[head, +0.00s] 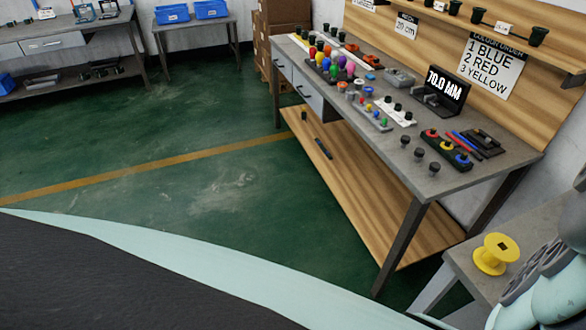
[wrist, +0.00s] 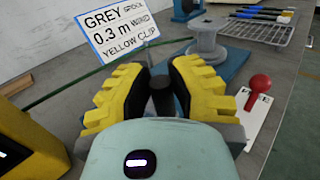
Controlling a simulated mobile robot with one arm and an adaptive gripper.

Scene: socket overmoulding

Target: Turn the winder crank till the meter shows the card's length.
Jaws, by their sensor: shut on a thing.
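In the wrist view my gripper (wrist: 163,85) has its two yellow-and-black fingers closed on a dark upright knob (wrist: 162,98), which looks like the winder's crank handle. The rest of the crank is hidden by the fingers and my wrist. The card (wrist: 117,27) stands just beyond the fingers and reads "GREY SPOOL 0.3 m WIRED YELLOW CLIP". A grey spool (wrist: 206,47) sits behind the right finger on a blue base (wrist: 235,62). A yellow box (wrist: 32,140), cut off at the left edge, may be the meter; no length can be read on it.
A wire rack (wrist: 250,30) holds tools behind. A green line runs left of the fingers. In the head view, a yellow spool (head: 495,254) sits near my arm; a display (head: 446,88) reads 70.0 MM.

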